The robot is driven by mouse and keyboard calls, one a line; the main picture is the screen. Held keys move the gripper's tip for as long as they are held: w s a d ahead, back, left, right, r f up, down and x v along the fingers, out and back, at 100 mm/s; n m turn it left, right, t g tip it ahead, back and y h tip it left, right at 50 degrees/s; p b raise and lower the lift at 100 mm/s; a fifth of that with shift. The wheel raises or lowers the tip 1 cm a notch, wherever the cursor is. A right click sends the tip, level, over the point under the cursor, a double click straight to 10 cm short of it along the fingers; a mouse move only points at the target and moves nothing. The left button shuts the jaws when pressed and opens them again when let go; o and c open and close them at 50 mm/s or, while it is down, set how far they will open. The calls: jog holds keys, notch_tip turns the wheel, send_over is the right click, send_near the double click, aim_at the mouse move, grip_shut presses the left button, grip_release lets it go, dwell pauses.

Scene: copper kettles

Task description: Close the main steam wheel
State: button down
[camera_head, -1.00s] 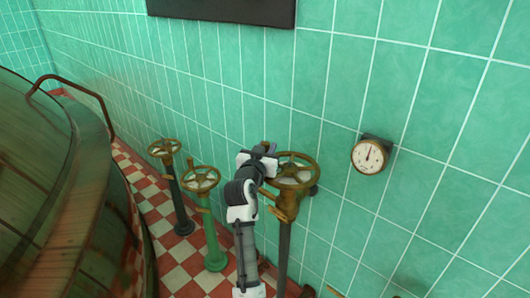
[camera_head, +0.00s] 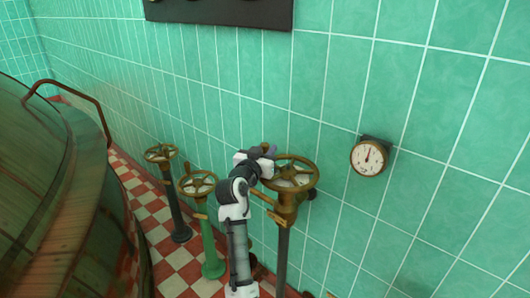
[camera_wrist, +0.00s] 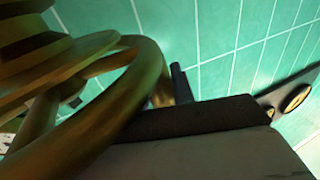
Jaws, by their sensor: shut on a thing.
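A large brass handwheel (camera_head: 297,187), which I take as the main steam wheel, sits level on a brass valve head (camera_head: 285,212) atop a dark post. My gripper (camera_head: 267,153) is at the left back part of its rim, shut on the rim. In the wrist view the wheel's rim (camera_wrist: 135,100) fills the left side, close up and tilted in the picture. A dark finger (camera_wrist: 181,85) of my gripper stands just beyond the rim. The gripper's body hides the lower right of that view, so the exact contact is hidden.
Two smaller handwheels stand to the left, one on a green post (camera_head: 207,240), one on a dark post (camera_head: 176,205). A round gauge (camera_head: 368,158) hangs on the green tiled wall at right. A big copper vessel (camera_head: 60,200) fills the left.

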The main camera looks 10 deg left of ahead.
jog(key=shift+w+d+f+m+h+b, duration=0.15)
jog(key=shift+d+f+m+h+b, duration=0.15)
jog(key=shift+d+h, duration=0.25)
dwell(0.6)
jog(key=c, duration=1.2)
grip_release()
jog(key=shift+d+r, duration=0.1)
jog(key=shift+c, duration=0.2)
jog(key=shift+a, duration=0.2)
jog(key=shift+s+a, duration=0.1)
jog(key=shift+s, duration=0.1)
jog(key=b+v, duration=0.2)
jog(key=v, duration=1.1)
jog(key=shift+s+r+b, duration=0.2)
jog(key=shift+r+b, duration=0.05)
jog(key=shift+b, duration=0.05)
